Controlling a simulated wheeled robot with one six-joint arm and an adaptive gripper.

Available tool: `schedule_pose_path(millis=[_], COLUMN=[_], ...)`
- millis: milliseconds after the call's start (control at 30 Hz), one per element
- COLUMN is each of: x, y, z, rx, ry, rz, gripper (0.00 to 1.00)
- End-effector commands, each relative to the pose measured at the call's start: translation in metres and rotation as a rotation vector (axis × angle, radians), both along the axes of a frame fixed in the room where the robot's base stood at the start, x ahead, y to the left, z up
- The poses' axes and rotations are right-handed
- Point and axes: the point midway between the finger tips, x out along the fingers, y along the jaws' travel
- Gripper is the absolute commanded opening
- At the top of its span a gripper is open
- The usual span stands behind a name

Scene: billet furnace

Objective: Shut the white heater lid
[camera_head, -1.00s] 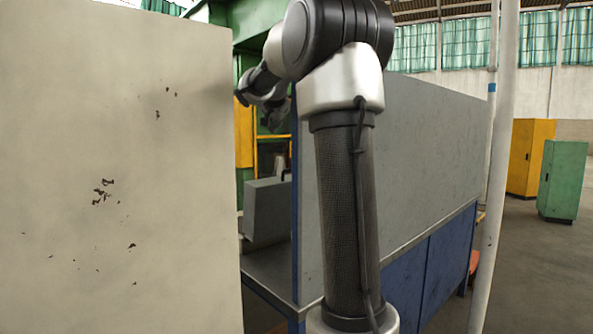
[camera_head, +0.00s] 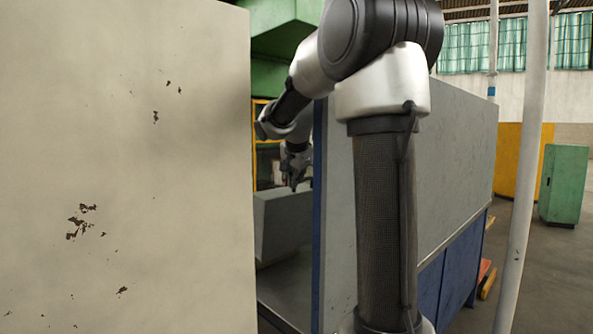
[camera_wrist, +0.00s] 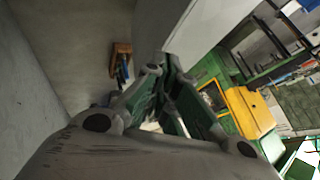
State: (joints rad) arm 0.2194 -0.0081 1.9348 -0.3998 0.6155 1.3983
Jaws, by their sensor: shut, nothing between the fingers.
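A large off-white panel with rusty chips, which looks like the white heater lid (camera_head: 130,180), stands upright and fills the left of the head view. My gripper (camera_head: 293,186) shows small just past the panel's right edge, with a gap between them in the picture. In the wrist view my gripper (camera_wrist: 162,68) points at a pale flat surface, which may be part of the same lid (camera_wrist: 185,22). Its fingers are shut and hold nothing. Whether the fingertips touch that surface I cannot tell. The lid's hinge and far side are hidden.
A grey block (camera_head: 283,222) sits on a bench below my gripper. A tall grey panel (camera_head: 460,150) above blue cabinets stands right behind my arm. A white pole (camera_head: 522,180) and a green cabinet (camera_head: 564,184) are at the right, with open floor around the cabinet.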

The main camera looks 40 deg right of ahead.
Motion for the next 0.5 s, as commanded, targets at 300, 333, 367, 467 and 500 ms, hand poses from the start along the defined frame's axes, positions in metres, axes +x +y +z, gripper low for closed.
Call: schedule_pose_path(millis=[300,333,367,467,500], x=[0.011,0.011,0.011,0.011,0.011], y=[-0.007,-0.007,-0.007,-0.007,-0.007], z=[-0.016,-0.016,-0.016,-0.016,-0.016], rx=[0.000,-0.001,-0.001,-0.001,-0.001], ry=[0.000,0.000,0.000,0.000,0.000], rz=[0.000,0.000,0.000,0.000,0.000], gripper=[0.00,0.00,0.00,0.00,0.00])
